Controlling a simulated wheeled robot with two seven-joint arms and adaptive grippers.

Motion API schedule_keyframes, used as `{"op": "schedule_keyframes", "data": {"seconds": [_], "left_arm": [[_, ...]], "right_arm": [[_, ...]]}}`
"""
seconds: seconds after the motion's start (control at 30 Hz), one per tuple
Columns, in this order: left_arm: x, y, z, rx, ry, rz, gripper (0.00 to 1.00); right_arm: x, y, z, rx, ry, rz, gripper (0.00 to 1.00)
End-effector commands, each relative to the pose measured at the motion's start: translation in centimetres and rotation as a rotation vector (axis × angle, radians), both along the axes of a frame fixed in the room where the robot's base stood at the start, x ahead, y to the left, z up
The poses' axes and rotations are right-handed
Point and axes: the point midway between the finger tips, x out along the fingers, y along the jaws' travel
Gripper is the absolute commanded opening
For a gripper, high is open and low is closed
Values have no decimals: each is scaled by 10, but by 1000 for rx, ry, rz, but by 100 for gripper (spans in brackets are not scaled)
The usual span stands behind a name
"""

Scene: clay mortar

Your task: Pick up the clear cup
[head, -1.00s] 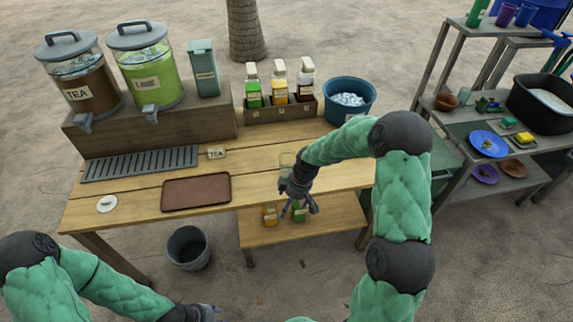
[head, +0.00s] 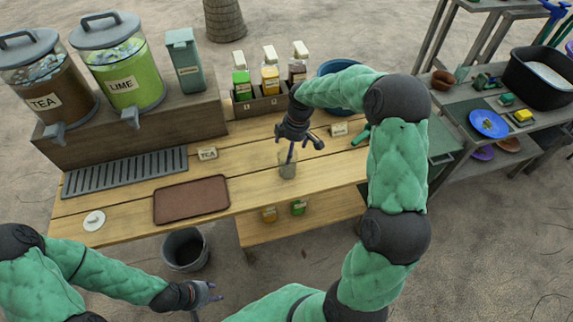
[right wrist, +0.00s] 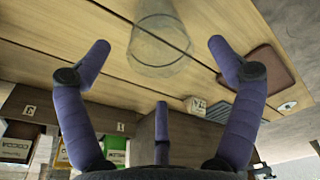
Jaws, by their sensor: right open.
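The clear cup (head: 287,168) stands upright near the front edge of the wooden table (head: 240,195), right of the brown tray. In the right wrist view the cup (right wrist: 160,42) is transparent and lies ahead, between and beyond the spread fingertips. My right gripper (head: 301,143) is open and empty, just above and behind the cup; in the head view one finger overlaps the cup's rim, and I cannot tell if it touches. My left gripper (head: 212,292) is low in front of the table, its fingers apart and empty.
The brown tray (head: 190,199) and a white disc (head: 94,220) lie to the left. Tea (head: 43,92) and lime (head: 120,75) dispensers stand behind on a raised shelf. A bottle rack (head: 262,104) and blue tub (head: 337,68) are at the back. A bin (head: 185,250) stands below.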

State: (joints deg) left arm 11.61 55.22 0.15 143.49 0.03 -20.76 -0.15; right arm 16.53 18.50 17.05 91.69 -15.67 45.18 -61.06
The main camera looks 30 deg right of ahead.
Motion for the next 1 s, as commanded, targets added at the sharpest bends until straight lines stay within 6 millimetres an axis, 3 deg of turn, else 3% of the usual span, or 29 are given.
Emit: {"op": "schedule_keyframes", "data": {"seconds": [0.1, 0.37, 0.63, 0.93, 1.0], "left_arm": [[0, 0, -7, 0, -1, 0, 40], [1, 0, -13, 0, -1, 0, 40], [1, 0, -30, 0, -1, 0, 40], [1, 0, -30, 0, -2, 1, 40], [1, 0, -30, 0, -2, 1, 40]], "right_arm": [[1, 3, -21, 1, 3, 1, 92], [3, 5, -38, 1, 1, 0, 92], [5, 9, -75, 1, 2, 0, 92], [7, 10, -80, 0, -1, 0, 92], [7, 10, -80, 0, -1, 0, 75]]}}
